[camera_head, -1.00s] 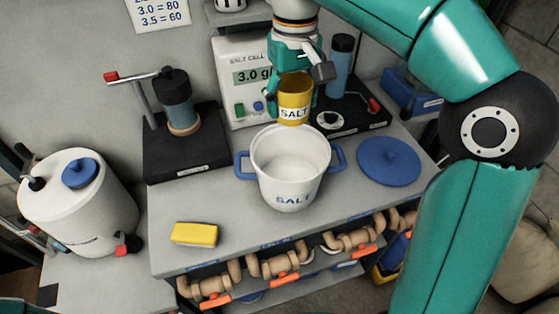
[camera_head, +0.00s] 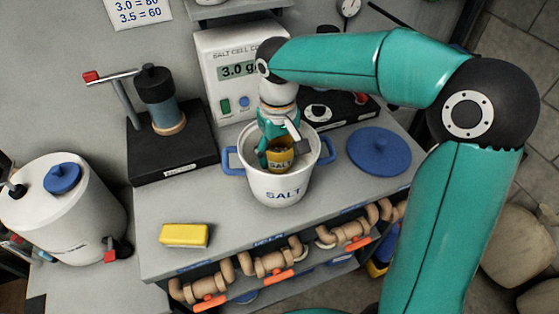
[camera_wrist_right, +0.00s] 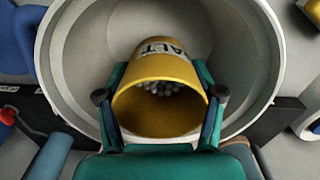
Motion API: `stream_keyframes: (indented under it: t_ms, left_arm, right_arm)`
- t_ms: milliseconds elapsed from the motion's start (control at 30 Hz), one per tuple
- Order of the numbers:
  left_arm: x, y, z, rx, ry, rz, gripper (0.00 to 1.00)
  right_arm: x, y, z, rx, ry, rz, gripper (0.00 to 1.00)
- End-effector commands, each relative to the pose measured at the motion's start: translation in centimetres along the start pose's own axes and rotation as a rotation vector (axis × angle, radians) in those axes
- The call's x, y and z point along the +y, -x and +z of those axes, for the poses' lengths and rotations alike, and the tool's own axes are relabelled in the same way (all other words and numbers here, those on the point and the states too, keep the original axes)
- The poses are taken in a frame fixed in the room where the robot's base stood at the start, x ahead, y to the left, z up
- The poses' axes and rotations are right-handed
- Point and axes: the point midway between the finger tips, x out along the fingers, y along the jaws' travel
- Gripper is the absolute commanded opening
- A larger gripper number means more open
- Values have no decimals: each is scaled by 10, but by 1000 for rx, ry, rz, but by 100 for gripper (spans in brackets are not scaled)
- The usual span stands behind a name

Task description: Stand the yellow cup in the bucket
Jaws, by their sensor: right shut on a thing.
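The yellow cup (camera_head: 280,161) with a SALT label is inside the white bucket (camera_head: 278,190), below its rim. My right gripper (camera_head: 275,150) reaches down into the bucket and is shut around the cup. In the right wrist view the cup (camera_wrist_right: 158,98) sits between the two fingers of the gripper (camera_wrist_right: 160,100), its mouth toward the camera, with pale granules inside. The bucket's rim (camera_wrist_right: 268,50) surrounds it there. Whether the cup's base touches the bucket floor is hidden. My left gripper is not in view.
A blue lid (camera_head: 379,151) lies right of the bucket. A yellow sponge (camera_head: 184,235) lies at the front left of the bench. A salt cell box (camera_head: 226,80) stands behind. A black stand with a lever (camera_head: 170,140) is to the left. The bench's front left is mostly clear.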

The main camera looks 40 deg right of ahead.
Motion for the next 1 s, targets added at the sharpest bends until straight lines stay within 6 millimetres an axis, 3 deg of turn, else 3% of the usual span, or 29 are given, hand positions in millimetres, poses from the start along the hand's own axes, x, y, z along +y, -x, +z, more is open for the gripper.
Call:
stream_keyframes:
  t_ms: [200, 567, 600, 767, 1000]
  left_arm:
    - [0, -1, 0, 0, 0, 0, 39]
    - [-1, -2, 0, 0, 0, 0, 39]
    - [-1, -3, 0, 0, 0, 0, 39]
    - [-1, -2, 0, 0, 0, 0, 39]
    - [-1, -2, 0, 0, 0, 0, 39]
  right_arm:
    - [0, -30, 1, -4, -1, 0, 10]
    - [0, -35, 0, 0, 0, 0, 10]
    - [0, -36, 0, 0, 0, 0, 68]
    - [0, -35, 0, 0, 0, 0, 92]
    - [0, -35, 0, 0, 1, 0, 92]
